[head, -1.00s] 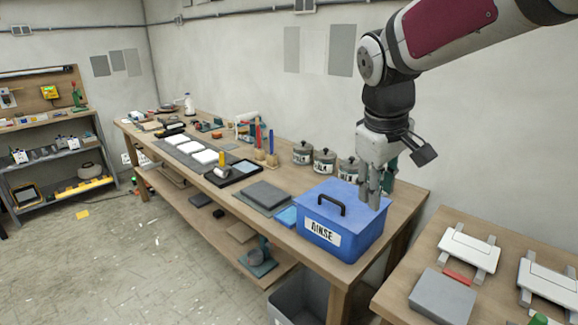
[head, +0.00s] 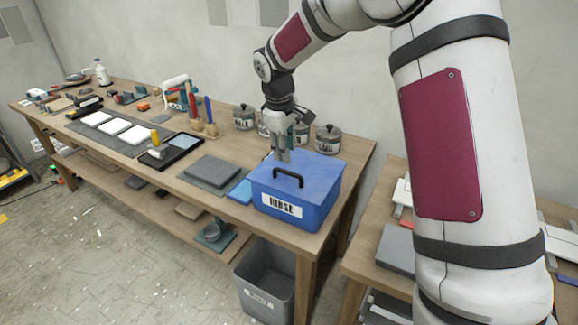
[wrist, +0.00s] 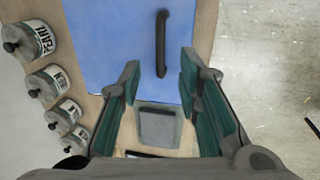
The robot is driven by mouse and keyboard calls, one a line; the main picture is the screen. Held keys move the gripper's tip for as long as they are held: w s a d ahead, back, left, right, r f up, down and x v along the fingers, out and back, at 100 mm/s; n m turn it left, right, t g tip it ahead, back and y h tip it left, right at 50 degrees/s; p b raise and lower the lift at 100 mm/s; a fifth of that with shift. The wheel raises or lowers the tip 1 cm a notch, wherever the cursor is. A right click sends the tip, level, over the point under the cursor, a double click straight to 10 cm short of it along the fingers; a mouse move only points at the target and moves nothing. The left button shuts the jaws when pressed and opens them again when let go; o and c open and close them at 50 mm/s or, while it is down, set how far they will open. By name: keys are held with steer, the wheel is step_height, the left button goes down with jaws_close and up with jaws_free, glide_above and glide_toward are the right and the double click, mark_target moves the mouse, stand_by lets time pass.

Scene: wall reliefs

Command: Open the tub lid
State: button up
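A blue tub (head: 280,213) with a white "RINSE" label stands at the near end of the long workbench. Its blue lid (head: 325,172) is shut and carries a black handle (head: 288,178) on top. In the wrist view the lid (wrist: 115,40) fills the upper middle, with the handle (wrist: 161,42) right of centre. My gripper (head: 282,156) points down over the back part of the lid, behind the handle. In the wrist view my gripper (wrist: 160,82) has its two teal-padded fingers apart with nothing between them. Whether the fingertips touch the lid cannot be told.
Several lidded metal pots (head: 328,139) stand behind the tub along the wall. A grey slab (head: 212,170) lies left of it on the workbench (head: 190,186). A grey bin (head: 265,280) stands on the floor below. A second table is at the right, partly behind my arm.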

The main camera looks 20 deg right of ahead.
mark_target(290, 172)
steer(key=f, duration=0.5)
steer(key=w+d+f+p, duration=0.1)
steer(key=f, duration=0.1)
steer(key=shift+f, duration=0.35)
jaws_close()
